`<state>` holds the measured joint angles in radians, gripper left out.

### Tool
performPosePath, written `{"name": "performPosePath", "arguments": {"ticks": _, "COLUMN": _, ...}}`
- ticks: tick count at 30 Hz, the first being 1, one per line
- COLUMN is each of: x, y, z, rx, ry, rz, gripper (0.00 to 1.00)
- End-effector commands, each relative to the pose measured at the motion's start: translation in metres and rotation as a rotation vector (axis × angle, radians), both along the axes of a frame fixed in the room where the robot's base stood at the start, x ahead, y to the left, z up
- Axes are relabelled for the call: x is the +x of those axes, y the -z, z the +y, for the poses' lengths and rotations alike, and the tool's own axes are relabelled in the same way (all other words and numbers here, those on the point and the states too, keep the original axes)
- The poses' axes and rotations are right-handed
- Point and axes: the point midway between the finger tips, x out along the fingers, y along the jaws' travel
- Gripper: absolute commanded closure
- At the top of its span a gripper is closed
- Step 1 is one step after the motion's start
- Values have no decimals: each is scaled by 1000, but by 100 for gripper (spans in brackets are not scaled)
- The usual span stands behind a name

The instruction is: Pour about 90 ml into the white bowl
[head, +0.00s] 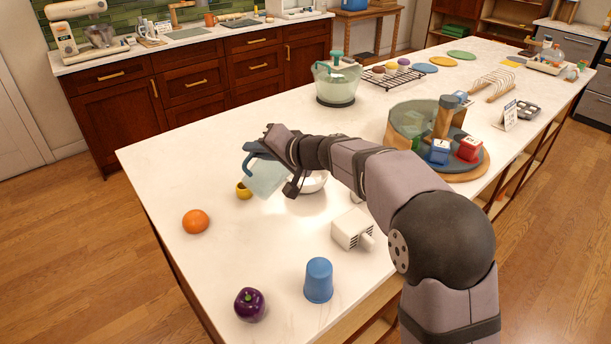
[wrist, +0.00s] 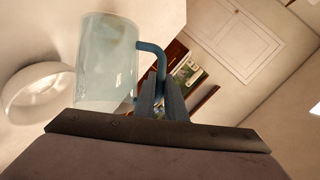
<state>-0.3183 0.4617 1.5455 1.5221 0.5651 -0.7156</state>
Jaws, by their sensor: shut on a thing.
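My gripper (head: 268,146) is shut on the blue handle (wrist: 158,62) of a clear jug (head: 266,177). The jug is held above the counter and looks tilted. In the wrist view the jug (wrist: 107,62) is pale and see-through; its liquid level is hard to make out. The white bowl (head: 316,182) stands on the counter just right of the jug in the head view, partly hidden by my arm and gripper. In the wrist view the bowl (wrist: 22,98) is left of the jug. I see no clear stream, and the bowl's contents are not visible.
A small yellow cup (head: 242,192) is close below the jug. An orange (head: 196,221), purple vegetable (head: 249,305), blue cup (head: 318,280) and white block-like item (head: 351,229) are nearer. A lidded glass vessel (head: 336,84) and round wooden tray (head: 470,172) stand farther off.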

Motion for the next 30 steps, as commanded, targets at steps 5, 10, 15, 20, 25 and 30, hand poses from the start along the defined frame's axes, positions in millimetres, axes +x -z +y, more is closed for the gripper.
{"name": "performPosePath", "arguments": {"ticks": 5, "x": -3, "y": 6, "z": 4, "rx": -41, "ry": -1, "rz": -41, "gripper": 100}}
{"name": "performPosePath", "arguments": {"ticks": 10, "x": -5, "y": 6, "z": 5, "rx": -61, "ry": -1, "rz": -58, "gripper": 100}}
{"name": "performPosePath", "arguments": {"ticks": 15, "x": -5, "y": 5, "z": 5, "rx": -62, "ry": 0, "rz": -58, "gripper": 100}}
{"name": "performPosePath", "arguments": {"ticks": 20, "x": -4, "y": 5, "z": 5, "rx": -62, "ry": 0, "rz": -58, "gripper": 100}}
{"name": "performPosePath", "arguments": {"ticks": 25, "x": -4, "y": 5, "z": 5, "rx": -62, "ry": 0, "rz": -58, "gripper": 100}}
{"name": "performPosePath", "arguments": {"ticks": 30, "x": -4, "y": 5, "z": 5, "rx": -62, "ry": 0, "rz": -58, "gripper": 100}}
